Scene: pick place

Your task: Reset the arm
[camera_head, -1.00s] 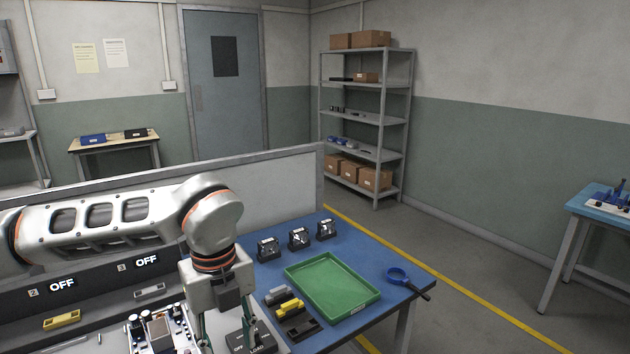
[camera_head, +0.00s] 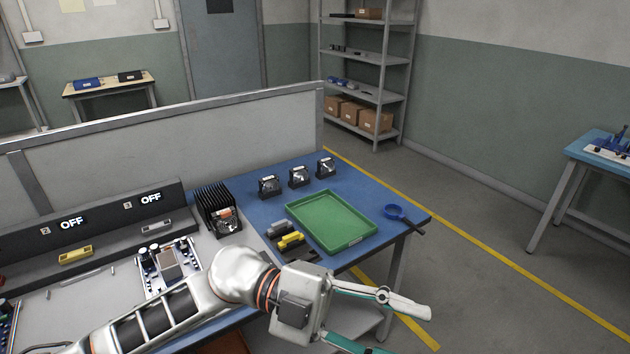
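My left arm comes in from the lower left, silver with orange rings. Its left gripper (camera_head: 410,333) points right, past the front edge of the blue table (camera_head: 262,211). Its two fingers are spread apart with nothing between them; the lower one is partly cut off by the bottom of the picture. The gripper is apart from the things on the table. My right gripper is not in view.
On the table are a green tray (camera_head: 330,222), a blue magnifier (camera_head: 397,212), several small black devices (camera_head: 299,177), a black finned block (camera_head: 218,210), a yellow part (camera_head: 291,240) and a circuit board (camera_head: 168,264). A grey partition (camera_head: 180,150) stands behind.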

